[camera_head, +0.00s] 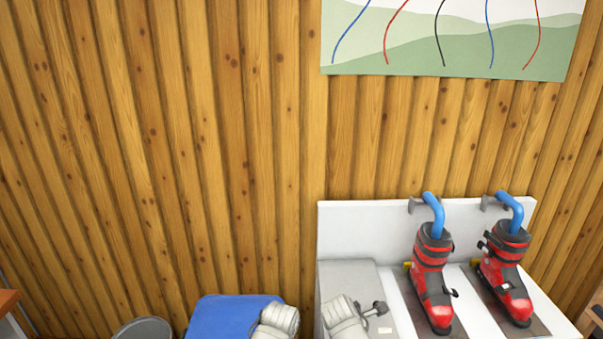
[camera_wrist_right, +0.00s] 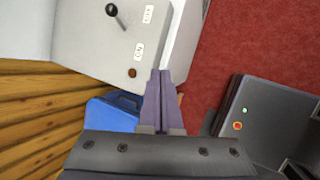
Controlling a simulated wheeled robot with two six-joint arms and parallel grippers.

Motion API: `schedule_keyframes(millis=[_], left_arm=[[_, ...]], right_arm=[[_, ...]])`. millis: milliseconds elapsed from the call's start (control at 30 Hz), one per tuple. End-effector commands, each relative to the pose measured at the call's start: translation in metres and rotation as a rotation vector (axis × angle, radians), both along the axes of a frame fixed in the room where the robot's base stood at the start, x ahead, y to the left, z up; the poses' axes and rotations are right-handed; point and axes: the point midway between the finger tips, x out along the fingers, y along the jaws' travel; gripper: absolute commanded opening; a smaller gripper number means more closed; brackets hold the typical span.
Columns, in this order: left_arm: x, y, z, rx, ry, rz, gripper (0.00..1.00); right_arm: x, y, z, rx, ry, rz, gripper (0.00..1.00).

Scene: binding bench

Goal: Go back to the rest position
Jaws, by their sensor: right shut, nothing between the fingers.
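My right gripper (camera_wrist_right: 161,76) shows in the right wrist view, with its two dark purple-grey fingers together and nothing between them. It is apart from the grey box (camera_wrist_right: 90,40), which carries a black-knobbed lever and small white labels. How far apart they are is hard to tell. In the head view only pale links of my arms show at the bottom edge, in front of the grey box (camera_head: 345,275) and a blue object. Neither gripper shows there. My left gripper is in no view.
Two red-and-black ski boots (camera_head: 433,280) (camera_head: 504,272) stand on a white bench, each with a blue hose (camera_head: 435,210) (camera_head: 512,210). A blue container (camera_head: 225,312) is left of the bench. A dark box (camera_wrist_right: 270,125) with lights stands on red floor (camera_wrist_right: 245,45).

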Motion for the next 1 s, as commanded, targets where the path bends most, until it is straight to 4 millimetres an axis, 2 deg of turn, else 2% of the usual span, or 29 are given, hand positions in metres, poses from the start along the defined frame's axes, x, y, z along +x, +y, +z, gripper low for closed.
schedule_keyframes(millis=[233, 400, 500, 700, 1000], left_arm=[[0.0, 0.0, 0.004, 0.0, 0.0, 0.0, 0.5], [0.0, 0.0, 0.006, 0.0, 0.0, 0.0, 0.5], [0.0, 0.0, 0.007, 0.0, 0.0, 0.0, 0.5], [0.0, 0.0, 0.007, 0.0, 0.0, 0.0, 0.5], [0.0, 0.0, 0.007, 0.0, 0.0, 0.0, 0.5]], right_arm=[[-0.046, 0.042, -0.015, 0.3, 0.014, -0.585, 0.0], [-0.076, 0.067, -0.02, 0.41, 0.039, -0.961, 0.0], [-0.089, 0.078, -0.021, 0.438, 0.05, -1.131, 0.0], [-0.104, 0.089, -0.022, 0.455, 0.06, -1.314, 0.0], [-0.106, 0.09, -0.022, 0.456, 0.059, -1.341, 0.0]])
